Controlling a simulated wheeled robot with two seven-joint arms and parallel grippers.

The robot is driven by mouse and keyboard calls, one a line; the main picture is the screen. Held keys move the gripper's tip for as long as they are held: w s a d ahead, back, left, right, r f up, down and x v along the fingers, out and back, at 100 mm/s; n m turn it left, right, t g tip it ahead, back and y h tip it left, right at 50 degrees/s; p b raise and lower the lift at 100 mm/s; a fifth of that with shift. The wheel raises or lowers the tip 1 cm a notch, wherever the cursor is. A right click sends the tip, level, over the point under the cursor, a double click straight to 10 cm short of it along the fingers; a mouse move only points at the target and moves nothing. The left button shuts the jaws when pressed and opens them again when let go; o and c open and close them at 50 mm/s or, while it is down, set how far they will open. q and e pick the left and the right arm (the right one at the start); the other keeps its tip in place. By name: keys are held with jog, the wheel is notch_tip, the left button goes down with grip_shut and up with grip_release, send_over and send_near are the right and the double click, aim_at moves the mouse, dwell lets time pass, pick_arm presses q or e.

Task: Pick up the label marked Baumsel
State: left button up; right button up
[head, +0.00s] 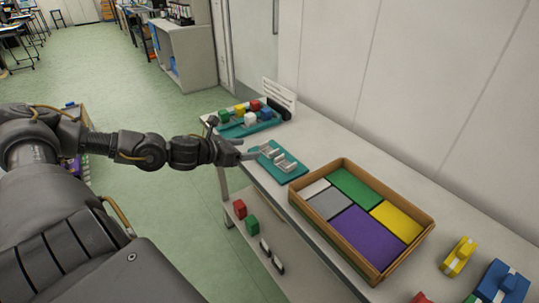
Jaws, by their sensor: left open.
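My left gripper (248,153) reaches in from the left over the near edge of the white table, beside a small teal tray (291,176). It is open, and I see nothing between its fingers. On that tray lie pale grey, label-like pieces (283,161); the gripper is just left of them, and I cannot tell whether it touches them. No lettering is readable at this size, so I cannot tell which piece, if any, is marked Baumsel. A white card with faint lines of text (279,97) stands at the table's back left. My right gripper is not in view.
A wooden box (352,259) with coloured sections fills the middle. Yellow (458,257) and blue (500,285) pieces lie at right. A lower shelf holds red and green blocks.

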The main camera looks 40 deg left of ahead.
aim_at(269, 151)
pick_arm(q)
jog(key=x, duration=0.5)
jog(key=shift+w+p, duration=0.2)
jog(key=shift+p, duration=0.15)
jog(key=shift+p+x, duration=0.65)
jog(key=shift+x, duration=2.15)
jog(key=shift+s, duration=0.1)
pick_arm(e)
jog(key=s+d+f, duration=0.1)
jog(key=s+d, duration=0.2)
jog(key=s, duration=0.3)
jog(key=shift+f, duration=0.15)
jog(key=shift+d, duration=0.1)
pick_arm(q)
jog(key=c, duration=0.7)
